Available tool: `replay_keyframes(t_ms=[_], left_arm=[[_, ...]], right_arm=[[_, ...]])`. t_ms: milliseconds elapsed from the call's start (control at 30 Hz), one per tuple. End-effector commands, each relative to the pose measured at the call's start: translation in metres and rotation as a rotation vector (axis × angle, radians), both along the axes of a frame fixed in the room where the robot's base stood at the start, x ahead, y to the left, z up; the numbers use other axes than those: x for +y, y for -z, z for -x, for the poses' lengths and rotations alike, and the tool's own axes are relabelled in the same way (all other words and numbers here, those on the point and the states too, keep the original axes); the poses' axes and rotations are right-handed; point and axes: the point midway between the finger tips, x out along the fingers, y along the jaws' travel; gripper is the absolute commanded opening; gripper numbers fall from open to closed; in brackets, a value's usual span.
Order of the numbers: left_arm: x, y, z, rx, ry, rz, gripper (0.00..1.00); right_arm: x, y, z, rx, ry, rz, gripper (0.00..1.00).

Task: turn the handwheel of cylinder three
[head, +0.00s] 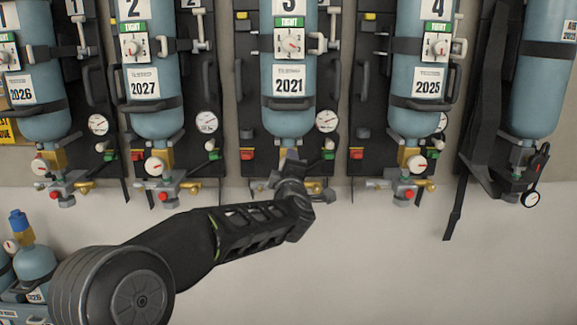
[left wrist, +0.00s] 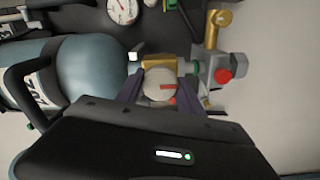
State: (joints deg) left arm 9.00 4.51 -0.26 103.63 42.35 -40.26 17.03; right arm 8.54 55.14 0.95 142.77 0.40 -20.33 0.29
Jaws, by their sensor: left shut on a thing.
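Cylinder three (head: 288,75) is the blue bottle in the middle of the head view, tagged 2021. Its lower end also shows at the left of the left wrist view (left wrist: 92,78). My left gripper (head: 291,168) reaches up to the valve under it and hides most of that valve. In the left wrist view, the handwheel (left wrist: 158,86), a round pale disc with a red mark, sits between the two dark fingers of my left gripper (left wrist: 160,90), which is shut on it. A brass block (left wrist: 160,62) lies just behind the handwheel. My right gripper is not in view.
Cylinder two (head: 155,85) hangs to the left and cylinder four (head: 418,70) to the right, with similar valves. A red knob (left wrist: 223,75) and a brass fitting (left wrist: 214,30) are close beside the handwheel.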

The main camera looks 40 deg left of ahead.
Motion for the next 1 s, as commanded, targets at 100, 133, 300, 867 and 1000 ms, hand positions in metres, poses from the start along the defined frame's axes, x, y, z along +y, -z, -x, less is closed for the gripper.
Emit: replay_keyframes(t_ms=[100, 133, 300, 867, 1000], left_arm=[[0.000, 0.001, 0.000, 0.004, 0.002, -0.002, 0.03], [0.000, 0.001, 0.000, 0.004, 0.002, -0.002, 0.03], [0.000, 0.001, 0.000, 0.003, 0.001, -0.002, 0.50], [-0.004, 0.001, 0.004, 0.000, 0.001, 0.000, 0.66], [-0.013, 0.002, 0.017, -0.002, 0.001, -0.001, 0.66]], right_arm=[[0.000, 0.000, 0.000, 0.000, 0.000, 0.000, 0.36], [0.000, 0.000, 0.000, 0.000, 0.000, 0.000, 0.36], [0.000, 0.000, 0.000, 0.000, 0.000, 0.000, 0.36], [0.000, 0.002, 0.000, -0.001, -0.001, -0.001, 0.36], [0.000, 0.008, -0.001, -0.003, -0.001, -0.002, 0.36]])
